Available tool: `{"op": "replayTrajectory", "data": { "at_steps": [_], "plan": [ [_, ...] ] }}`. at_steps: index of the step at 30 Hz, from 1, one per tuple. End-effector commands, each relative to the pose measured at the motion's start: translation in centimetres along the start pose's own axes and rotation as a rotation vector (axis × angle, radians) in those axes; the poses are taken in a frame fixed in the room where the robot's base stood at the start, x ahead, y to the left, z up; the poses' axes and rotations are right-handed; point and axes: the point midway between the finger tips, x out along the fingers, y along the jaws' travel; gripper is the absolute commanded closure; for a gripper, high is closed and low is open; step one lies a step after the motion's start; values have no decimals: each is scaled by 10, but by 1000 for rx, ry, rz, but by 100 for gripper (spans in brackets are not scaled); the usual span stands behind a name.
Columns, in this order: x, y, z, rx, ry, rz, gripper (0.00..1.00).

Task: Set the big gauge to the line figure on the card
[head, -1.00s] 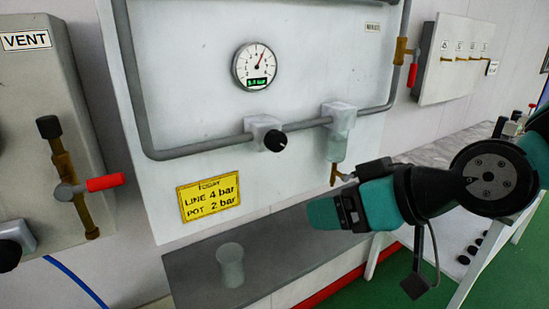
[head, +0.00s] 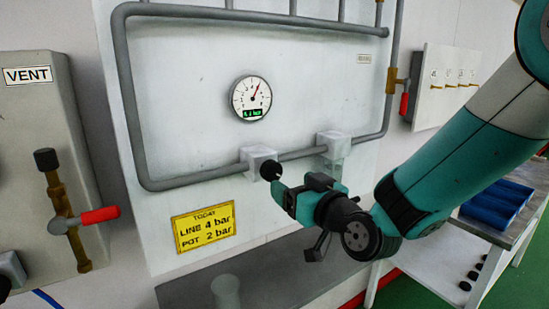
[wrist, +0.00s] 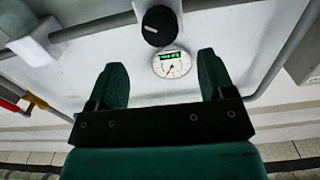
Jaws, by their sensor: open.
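The big round gauge (head: 251,98) is on the white panel, its red needle pointing up and slightly right; its green digits are too small to read surely. It also shows upside down in the wrist view (wrist: 172,64). The yellow card (head: 204,227) reads "LINE 4 bar, POT 2 bar". A black knob (head: 271,170) sits on a regulator block on the pipe below the gauge. My gripper (head: 281,191) is just below and right of the knob. In the wrist view my gripper (wrist: 163,62) is open and empty, with the knob (wrist: 160,26) beyond its fingertips.
A grey pipe (head: 200,180) runs along the panel, with a second regulator block (head: 334,145) to the right. A vent box (head: 30,160) with a red-handled valve (head: 99,215) stands left. A grey shelf (head: 190,292) lies below, with a clear cup (head: 226,290).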

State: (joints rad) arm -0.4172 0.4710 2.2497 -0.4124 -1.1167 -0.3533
Motion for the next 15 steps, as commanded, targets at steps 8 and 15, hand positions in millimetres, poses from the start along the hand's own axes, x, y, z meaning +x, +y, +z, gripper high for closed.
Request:
{"op": "replayTrajectory", "data": {
  "at_steps": [8, 15],
  "plan": [
    [58, -1, -3, 0, -1, -1, 24],
    [81, 0, -1, 1, -1, -1, 24]
  ]
}}
